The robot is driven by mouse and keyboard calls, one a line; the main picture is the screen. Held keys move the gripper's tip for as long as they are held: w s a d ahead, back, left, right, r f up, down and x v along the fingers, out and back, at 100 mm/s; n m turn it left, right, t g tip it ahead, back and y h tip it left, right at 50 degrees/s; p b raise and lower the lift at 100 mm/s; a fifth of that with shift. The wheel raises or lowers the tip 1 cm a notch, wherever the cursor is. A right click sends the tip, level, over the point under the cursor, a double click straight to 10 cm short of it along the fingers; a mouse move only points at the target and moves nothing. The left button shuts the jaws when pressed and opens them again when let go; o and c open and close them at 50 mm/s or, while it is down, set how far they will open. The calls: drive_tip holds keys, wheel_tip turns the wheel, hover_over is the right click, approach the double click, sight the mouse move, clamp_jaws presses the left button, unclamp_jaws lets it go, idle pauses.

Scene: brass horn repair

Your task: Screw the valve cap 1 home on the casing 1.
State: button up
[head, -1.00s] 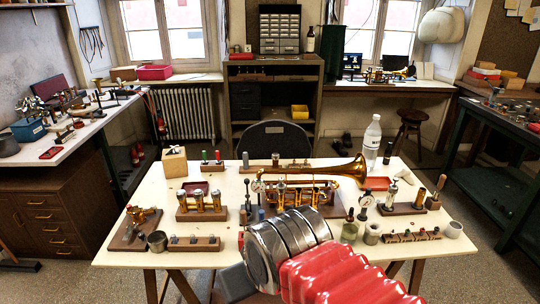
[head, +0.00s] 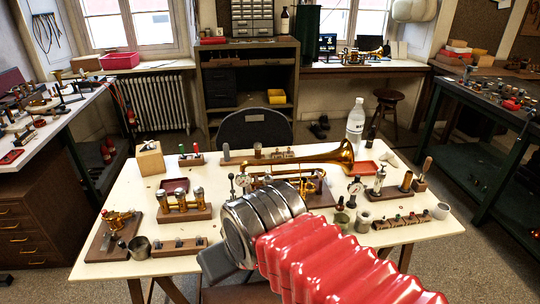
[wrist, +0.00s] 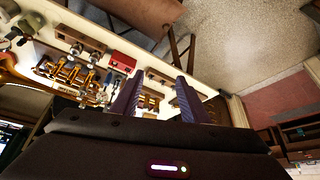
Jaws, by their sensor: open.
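A wooden block with upright brass casings (head: 183,212) stands left of centre on the cream table in the head view. I cannot tell which casing is casing 1, and I cannot make out valve cap 1. In the wrist view my gripper (wrist: 158,78) has its two dark fingers spread, with nothing held between them. Brass parts (wrist: 152,100) show beyond the gap, apart from the fingers. In the head view my arm hides the fingers.
The table (head: 120,178) also carries a wooden box (head: 150,160), a metal cup (head: 140,247), a white bottle (head: 355,122) and a rack of small parts (head: 402,221). Small fittings crowd the middle. A stool (head: 388,105) stands behind, and side benches flank the table.

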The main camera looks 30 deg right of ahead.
drive_tip(key=shift+o, duration=0.7)
drive_tip(key=shift+w+d+r, duration=0.1)
drive_tip(key=shift+w+r, duration=0.05)
drive_tip(key=shift+w, duration=0.2)
drive_tip(key=shift+o, duration=0.4)
drive_tip(key=w+d+r, duration=0.3)
drive_tip(key=w+d, duration=0.1)
drive_tip(key=w, duration=0.4)
drive_tip(key=shift+d+m+h, duration=0.25)
drive_tip(key=shift+m+h, duration=0.05)
drive_tip(key=shift+m, duration=0.1)
drive_tip(key=m+g+h, duration=0.1)
drive_tip(key=m, duration=0.1)
hover_over(268, 174)
drive_tip(key=s+a, duration=0.2)
drive_tip(key=s, duration=0.3)
wheel_tip(268, 174, down, 7)
drive_tip(key=shift+w+d+r, duration=0.15)
drive_tip(key=shift+w, duration=0.1)
drive_tip(key=x, duration=1.3)
drive_tip(key=shift+s+f, duration=0.1)
drive_tip(key=shift+f, duration=0.4)
